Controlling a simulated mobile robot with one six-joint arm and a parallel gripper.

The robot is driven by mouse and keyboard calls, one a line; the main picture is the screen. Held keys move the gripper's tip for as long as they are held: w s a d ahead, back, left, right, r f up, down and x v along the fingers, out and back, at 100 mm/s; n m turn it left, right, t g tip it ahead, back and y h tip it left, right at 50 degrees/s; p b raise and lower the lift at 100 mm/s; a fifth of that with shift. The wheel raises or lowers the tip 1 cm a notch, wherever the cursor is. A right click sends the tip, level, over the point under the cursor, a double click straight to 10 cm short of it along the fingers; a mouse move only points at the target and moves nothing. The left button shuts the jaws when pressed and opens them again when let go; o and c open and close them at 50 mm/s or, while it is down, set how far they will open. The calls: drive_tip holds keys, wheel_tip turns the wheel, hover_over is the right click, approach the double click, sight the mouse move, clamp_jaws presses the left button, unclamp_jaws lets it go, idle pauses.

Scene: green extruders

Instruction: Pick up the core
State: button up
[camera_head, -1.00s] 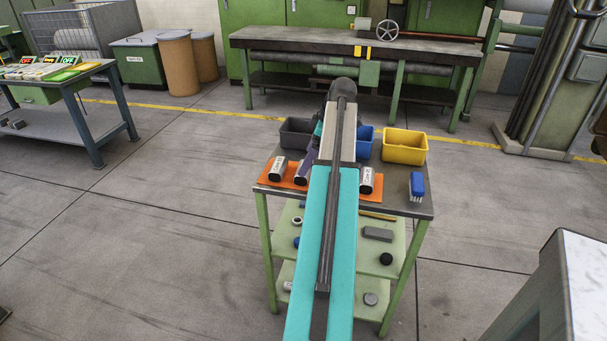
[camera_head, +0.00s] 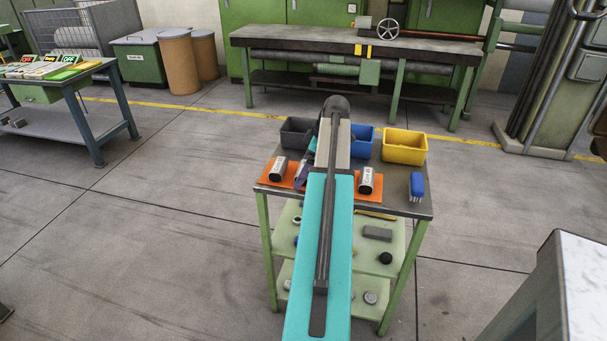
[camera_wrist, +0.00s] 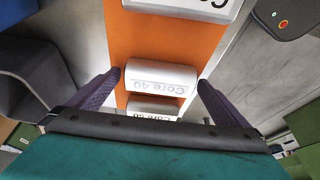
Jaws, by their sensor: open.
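Several light, silvery cores lie in a row on an orange mat (camera_head: 374,197) on the cart. In the head view I see a left core (camera_head: 280,167) and a right core (camera_head: 366,180); my arm hides the middle. In the wrist view a core labelled "Core 40" (camera_wrist: 161,78) lies between the two purple fingers of my gripper (camera_wrist: 160,80). The gripper is open, with a gap visible on each side of that core. Another core (camera_wrist: 153,106) is close below it, partly covered by my gripper. A further core (camera_wrist: 190,8) is cut off at the top.
Grey (camera_head: 298,133), blue (camera_head: 363,141) and yellow (camera_head: 404,147) bins stand along the cart's back edge. A blue brush (camera_head: 417,187) lies at the right of the cart top (camera_head: 398,205). Shelves below hold small parts. A workbench (camera_head: 270,40) stands behind; open floor surrounds the cart.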

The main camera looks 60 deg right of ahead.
drive_tip(key=c, duration=1.4)
drive_tip(key=shift+r, duration=0.1)
drive_tip(key=shift+c, duration=0.2)
drive_tip(key=shift+r+b, duration=0.6)
drive_tip(key=shift+r, duration=4.35)
